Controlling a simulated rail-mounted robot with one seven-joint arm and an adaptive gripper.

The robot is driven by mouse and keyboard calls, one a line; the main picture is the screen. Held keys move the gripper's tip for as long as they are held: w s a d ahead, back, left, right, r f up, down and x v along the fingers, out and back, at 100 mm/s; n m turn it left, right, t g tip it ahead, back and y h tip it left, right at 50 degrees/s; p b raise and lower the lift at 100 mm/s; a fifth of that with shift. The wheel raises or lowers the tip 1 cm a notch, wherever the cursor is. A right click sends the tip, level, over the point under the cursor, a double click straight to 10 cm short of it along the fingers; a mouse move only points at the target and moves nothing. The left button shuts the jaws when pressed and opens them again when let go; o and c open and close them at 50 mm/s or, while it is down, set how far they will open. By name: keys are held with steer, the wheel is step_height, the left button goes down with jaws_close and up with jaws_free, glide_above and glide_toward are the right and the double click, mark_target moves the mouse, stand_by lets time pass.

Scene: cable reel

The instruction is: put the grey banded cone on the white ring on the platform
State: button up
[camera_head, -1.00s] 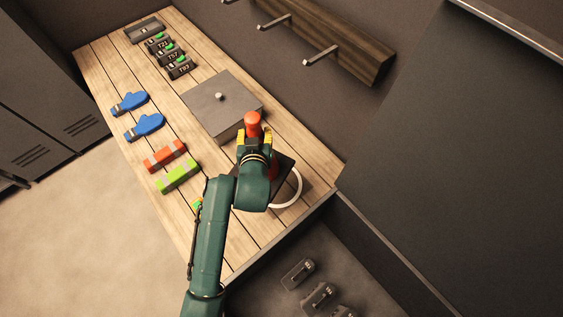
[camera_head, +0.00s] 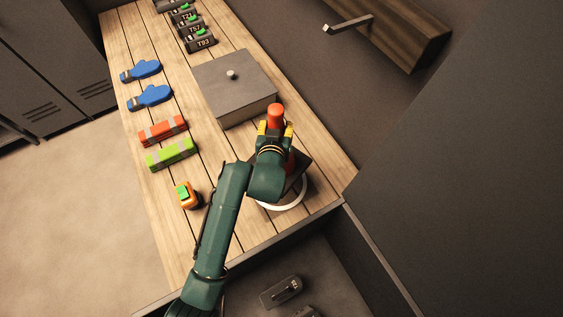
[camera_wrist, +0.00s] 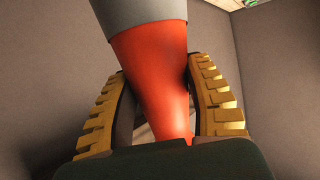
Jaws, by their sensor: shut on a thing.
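The cone is orange-red with a dark square base (camera_head: 302,172); its orange top (camera_head: 275,111) rises above my gripper (camera_head: 275,131). In the wrist view, the yellow ridged fingers of my gripper (camera_wrist: 165,105) are shut on the orange part of the cone (camera_wrist: 150,60), and a grey band (camera_wrist: 135,12) crosses it at the top edge. The white ring (camera_head: 288,206) lies near the corner of the wooden platform (camera_head: 250,232). The cone's base and my arm cover part of the ring. I cannot tell whether the base touches it.
A grey box with a knob (camera_head: 236,92) stands behind the cone. A dark wall or panel (camera_head: 460,170) is at the right.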

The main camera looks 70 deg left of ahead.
step_height(320, 180, down, 17)
steer(key=b, duration=0.7)
steer(key=shift+w+r+b, duration=0.1)
steer(key=shift+b, duration=0.25)
steer(key=o, duration=1.2)
steer(key=shift+f, duration=0.3)
steer(key=shift+c, duration=0.2)
steer(key=shift+r, duration=0.1)
